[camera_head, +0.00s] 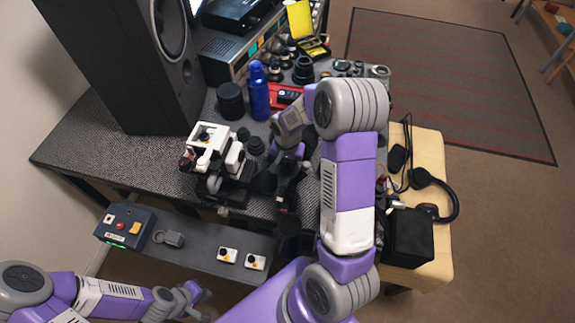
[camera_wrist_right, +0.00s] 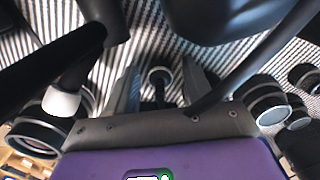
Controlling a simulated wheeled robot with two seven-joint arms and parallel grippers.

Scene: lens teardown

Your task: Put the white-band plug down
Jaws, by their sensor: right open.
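My right gripper (camera_wrist_right: 160,92) is open over the striped grey mat in the right wrist view. A small dark upright piece with a pale ring around its top (camera_wrist_right: 159,76) stands between its fingers, with gaps at both sides; I take it for the white-band plug. In the head view, my right gripper (camera_head: 289,172) is low over the table beside the white and black device (camera_head: 209,150), and my arm and dark parts hide the plug. My left gripper (camera_head: 197,300) is at the bottom left, its fingers apart and empty, in front of the grey shelf.
A dark rod with a white end (camera_wrist_right: 62,102) and a curved dark arm (camera_wrist_right: 255,70) are close around the right gripper. Lens barrels (camera_wrist_right: 268,103) stand to its right. A blue bottle (camera_head: 259,92) and black cylinder (camera_head: 230,101) stand behind.

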